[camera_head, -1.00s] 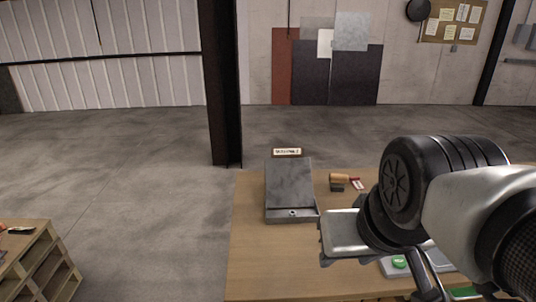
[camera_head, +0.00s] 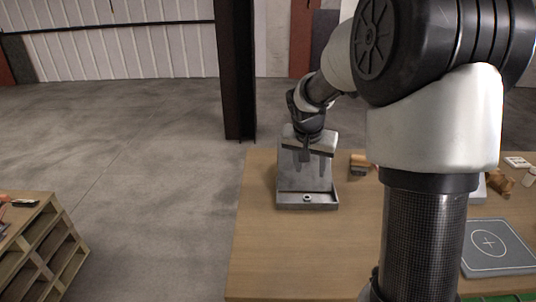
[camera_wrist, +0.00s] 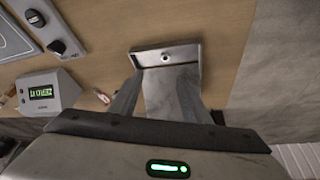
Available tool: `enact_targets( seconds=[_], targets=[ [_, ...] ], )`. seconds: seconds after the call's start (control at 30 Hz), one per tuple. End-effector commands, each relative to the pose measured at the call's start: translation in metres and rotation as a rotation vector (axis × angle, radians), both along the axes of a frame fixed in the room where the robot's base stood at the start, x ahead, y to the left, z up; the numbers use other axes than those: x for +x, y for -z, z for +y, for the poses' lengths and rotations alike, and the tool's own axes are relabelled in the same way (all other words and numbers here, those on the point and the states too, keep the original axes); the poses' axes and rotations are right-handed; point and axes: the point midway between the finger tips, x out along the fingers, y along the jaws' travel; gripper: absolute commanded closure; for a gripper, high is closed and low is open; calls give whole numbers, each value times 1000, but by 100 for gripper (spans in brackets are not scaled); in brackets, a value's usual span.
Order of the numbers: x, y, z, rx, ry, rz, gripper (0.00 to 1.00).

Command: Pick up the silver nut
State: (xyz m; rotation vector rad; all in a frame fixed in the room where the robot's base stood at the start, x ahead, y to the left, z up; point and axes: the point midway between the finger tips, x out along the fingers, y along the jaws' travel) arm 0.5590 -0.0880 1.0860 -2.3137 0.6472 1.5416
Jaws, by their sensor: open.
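The silver nut (camera_head: 307,198) is a small ring lying in the shallow lip at the low front end of a grey sloped chute (camera_head: 285,203). In the wrist view the nut (camera_wrist: 165,57) shows near the middle of that lip, which is part of the chute (camera_wrist: 172,88). My gripper (camera_head: 311,172) is above the chute, pointing down, with its two fingers apart and nothing between them. In the wrist view my gripper's fingers (camera_wrist: 161,74) straddle the chute's sloped part, and the nut lies just beyond the tips, apart from them.
The chute stands on a wooden table (camera_head: 262,240) with free room left and front of it. A tan block (camera_head: 359,161) lies to its right. A grey pad with a circle and cross (camera_head: 497,247) is at the right. The wrist view shows a device with a green display (camera_wrist: 42,93).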

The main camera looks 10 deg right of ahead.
Motion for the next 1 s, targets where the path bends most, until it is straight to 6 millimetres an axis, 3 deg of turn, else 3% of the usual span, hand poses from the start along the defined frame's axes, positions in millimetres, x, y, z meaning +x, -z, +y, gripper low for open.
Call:
enact_targets(
  seconds=[0.03, 0.27, 0.7, 1.0],
  targets=[
    [7, 14, -3, 7, 16, 3, 57],
    [21, 41, -10, 13, 35, 3, 57],
    [50, 124, -28, 13, 34, 5, 57],
    [59, 145, -32, 13, 33, 3, 57]
  ],
)
